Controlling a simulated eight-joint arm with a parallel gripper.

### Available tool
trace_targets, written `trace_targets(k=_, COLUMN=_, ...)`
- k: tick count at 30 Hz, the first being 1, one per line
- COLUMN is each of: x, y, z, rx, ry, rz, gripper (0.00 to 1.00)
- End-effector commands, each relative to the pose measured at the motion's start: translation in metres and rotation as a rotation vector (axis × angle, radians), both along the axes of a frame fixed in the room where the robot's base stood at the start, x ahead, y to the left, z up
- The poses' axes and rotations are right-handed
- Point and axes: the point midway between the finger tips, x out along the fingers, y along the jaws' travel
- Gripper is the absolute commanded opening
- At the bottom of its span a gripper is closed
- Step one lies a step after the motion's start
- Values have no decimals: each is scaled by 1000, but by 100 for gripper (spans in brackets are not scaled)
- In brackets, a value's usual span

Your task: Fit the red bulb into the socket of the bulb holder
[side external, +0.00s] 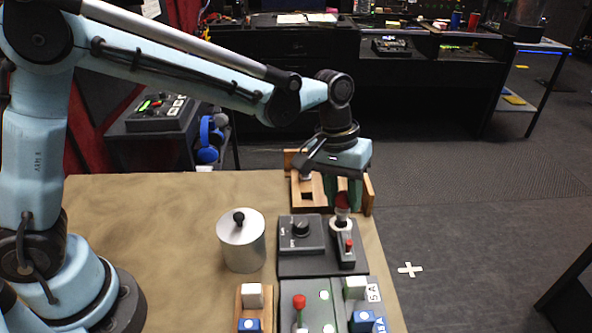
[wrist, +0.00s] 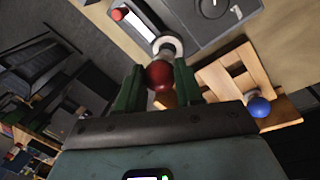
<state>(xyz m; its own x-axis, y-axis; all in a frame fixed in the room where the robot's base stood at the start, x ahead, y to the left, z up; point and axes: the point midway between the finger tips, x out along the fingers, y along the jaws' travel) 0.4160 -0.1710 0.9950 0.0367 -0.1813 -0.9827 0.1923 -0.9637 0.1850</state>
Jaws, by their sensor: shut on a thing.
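The red bulb (side external: 342,201) is between the green fingers of my gripper (side external: 343,193), which is shut on it. In the wrist view the bulb (wrist: 159,76) shows round and red between the fingertips (wrist: 158,78), its pale base pointing at the socket. The bulb holder (side external: 347,254) is a dark block with a white ring socket (side external: 341,224) and a red switch. The ring (wrist: 168,46) also shows in the wrist view. The bulb is upright over the socket, its base at or just above the ring; I cannot tell if it is seated.
A wooden rack (side external: 310,208) stands behind the holder; a blue bulb (wrist: 259,107) sits by it. A dial box (side external: 301,236) is left of the holder. A silver lidded pot (side external: 241,245) stands further left. Button panels (side external: 318,296) lie in front.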

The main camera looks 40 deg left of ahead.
Motion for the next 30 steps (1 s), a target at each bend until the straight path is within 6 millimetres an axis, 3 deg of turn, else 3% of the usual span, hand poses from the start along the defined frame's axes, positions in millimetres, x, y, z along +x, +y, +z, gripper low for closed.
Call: trace_targets(k=30, x=0, y=0, z=-6, rx=0, ry=0, rz=0, gripper=7)
